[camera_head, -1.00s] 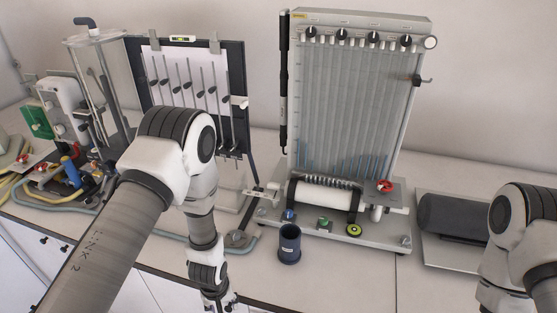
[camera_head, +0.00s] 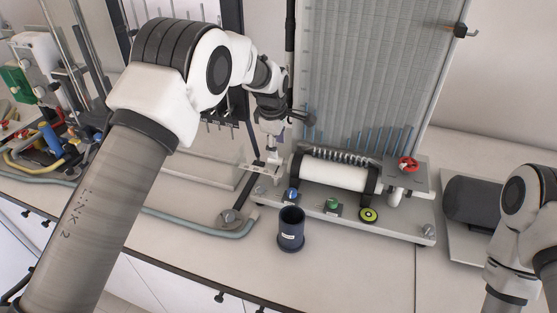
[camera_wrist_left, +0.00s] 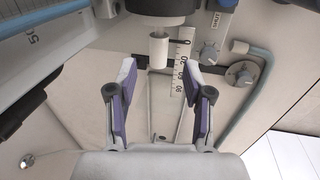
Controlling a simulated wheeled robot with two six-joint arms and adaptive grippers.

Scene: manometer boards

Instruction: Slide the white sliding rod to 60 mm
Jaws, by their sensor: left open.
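The white sliding rod (camera_wrist_left: 158,52) shows in the left wrist view as a short white cylinder below a dark round housing. A white millimetre scale (camera_wrist_left: 182,75) runs beside it, with 0 at its upper end. The rod's free end lies beside the scale's upper part; I cannot read its exact value. My left gripper (camera_wrist_left: 164,85) is open, its purple-padded fingers on either side of the rod's line, with nothing between the tips. In the head view, my left gripper (camera_head: 272,148) is at the left end of the manometer board's base (camera_head: 400,225). My right gripper is out of view.
A dark blue cup (camera_head: 291,230) stands in front of the base. A large white cylinder (camera_head: 335,172) lies on the base, with a red valve (camera_head: 408,163) to its right. A hose (camera_head: 190,228) runs along the left. The front bench strip is mostly clear.

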